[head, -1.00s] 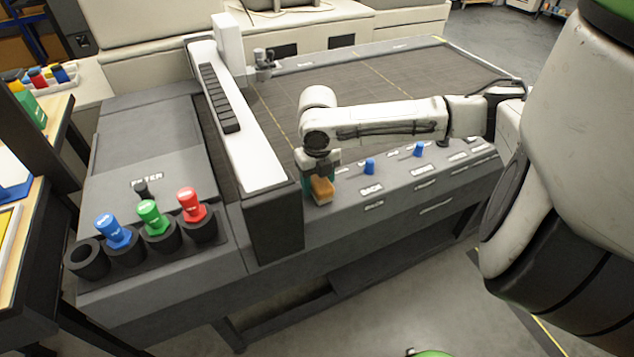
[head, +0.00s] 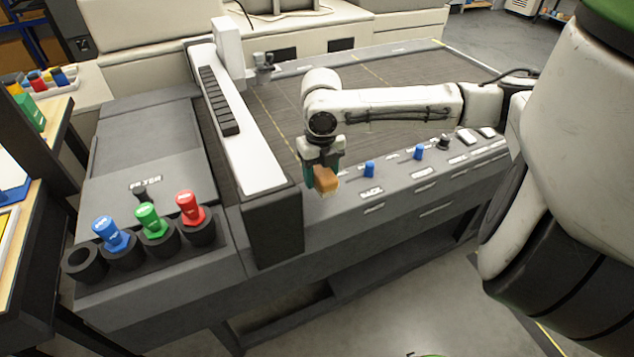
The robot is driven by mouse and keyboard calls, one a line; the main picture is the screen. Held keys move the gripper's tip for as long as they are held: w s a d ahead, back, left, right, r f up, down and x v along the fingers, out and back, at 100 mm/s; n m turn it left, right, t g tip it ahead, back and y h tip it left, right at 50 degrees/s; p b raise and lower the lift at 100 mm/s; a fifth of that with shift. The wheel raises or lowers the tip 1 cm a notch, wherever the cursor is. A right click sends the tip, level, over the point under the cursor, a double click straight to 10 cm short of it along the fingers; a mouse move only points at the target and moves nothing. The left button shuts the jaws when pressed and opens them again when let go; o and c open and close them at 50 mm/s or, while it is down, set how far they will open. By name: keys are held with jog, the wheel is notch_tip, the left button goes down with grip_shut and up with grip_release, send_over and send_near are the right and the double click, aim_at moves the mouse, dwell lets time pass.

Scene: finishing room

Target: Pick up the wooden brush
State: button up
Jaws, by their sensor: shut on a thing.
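The wooden brush (head: 326,181) is a small orange-tan block with pale bristles showing at its lower edge. My gripper (head: 323,172) is shut on it, with a dark green finger visible at its left side. The brush is held above the grey front ledge (head: 346,208) of the machine, near the label "BACK". It looks apart from the ledge. The far side of the brush is hidden by the gripper.
Blue knobs (head: 369,169) stand on the ledge right of the brush. The white gantry beam (head: 245,150) is close on the left. Blue, green and red-handled tools (head: 190,208) stand in black cups at the left.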

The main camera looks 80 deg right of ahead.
aim_at(334, 175)
jog(key=s+r, duration=0.1)
jog(key=s+a+r, duration=0.1)
jog(key=r, duration=0.1)
jog(key=s+r, duration=0.1)
jog(key=shift+s+a+r+b, duration=0.15)
jog(key=shift+s+a+b, duration=0.1)
jog(key=shift+b, duration=0.1)
jog(key=s+a+r+p, duration=0.4)
jog(key=s+p, duration=0.1)
jog(key=s, duration=0.2)
jog(key=shift+s+a+r, duration=0.2)
jog(key=shift+s+r, duration=0.05)
jog(key=shift+s, duration=0.15)
jog(key=shift+s+f, duration=0.1)
